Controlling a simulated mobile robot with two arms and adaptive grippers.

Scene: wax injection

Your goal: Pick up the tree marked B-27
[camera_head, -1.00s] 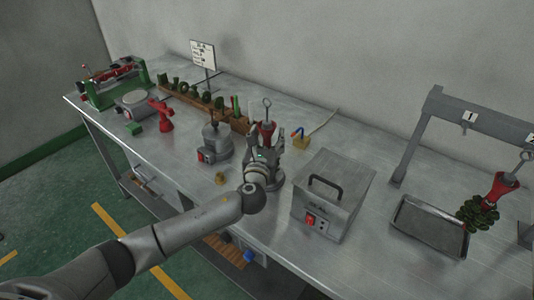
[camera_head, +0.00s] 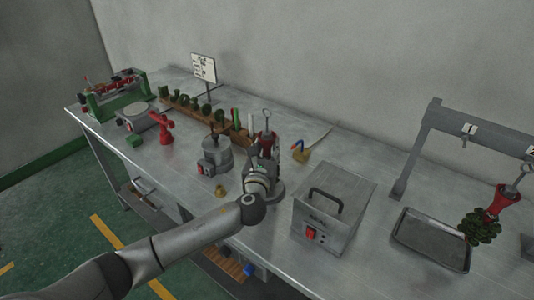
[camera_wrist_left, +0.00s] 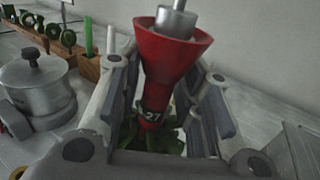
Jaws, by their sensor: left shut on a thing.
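The tree marked with a label whose "27" shows is a red funnel-shaped base (camera_wrist_left: 162,70) with a metal rod in its top and green pieces below, in the left wrist view. In the head view its red funnel (camera_head: 265,142) stands upright with a ring-topped rod above it. My left gripper (camera_head: 264,160) is shut on it, with its fingers on both sides of the funnel. The fingers hide most of its lower part. My right gripper is not in view.
A grey box with a handle (camera_head: 318,232) stands close on the right, and a pot (camera_head: 213,155) close on the left. A wooden rack (camera_head: 195,106) is behind. Farther right are a tray (camera_head: 432,240) and another red-based tree (camera_head: 497,203) hanging under a grey frame (camera_head: 412,150).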

